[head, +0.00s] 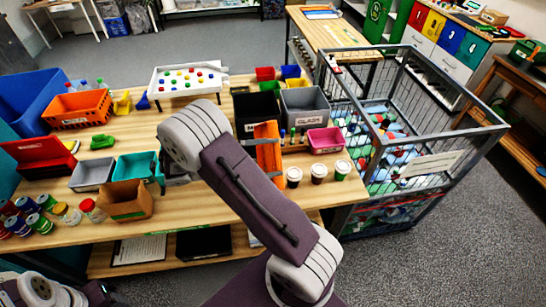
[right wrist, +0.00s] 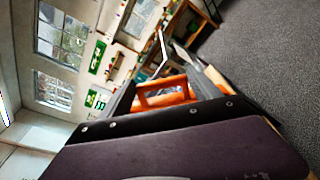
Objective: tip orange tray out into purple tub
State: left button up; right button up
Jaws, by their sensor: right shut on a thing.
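The orange tray (head: 267,148) is steeply tilted, nearly on edge, above the table in the head view. In the right wrist view the orange tray (right wrist: 165,95) shows just beyond the dark gripper parts. My right gripper (head: 248,143) is shut on it, mostly hidden behind my arm. The tray's inside and any contents cannot be made out. A small magenta-purple tub (head: 325,139) stands on the table to the right of the tray, apart from it in the picture. My left arm shows only at the lower left corner; its gripper is out of view.
A black bin (head: 256,108) and a grey bin (head: 305,103) stand behind the tray. Several lidded cups (head: 319,173) line the front edge. A wire cage (head: 420,165) of bottles stands right of the table. An orange crate (head: 80,110) stands at the left.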

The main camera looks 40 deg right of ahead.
jog(key=a, duration=0.1)
jog(key=w+a+h+b, duration=0.1)
jog(key=a+f, duration=0.1)
jog(key=shift+w+a+g+h, duration=0.1)
jog(key=shift+w+g+h, duration=0.2)
jog(key=shift+w+a+r, duration=0.15)
jog(key=shift+a, duration=0.15)
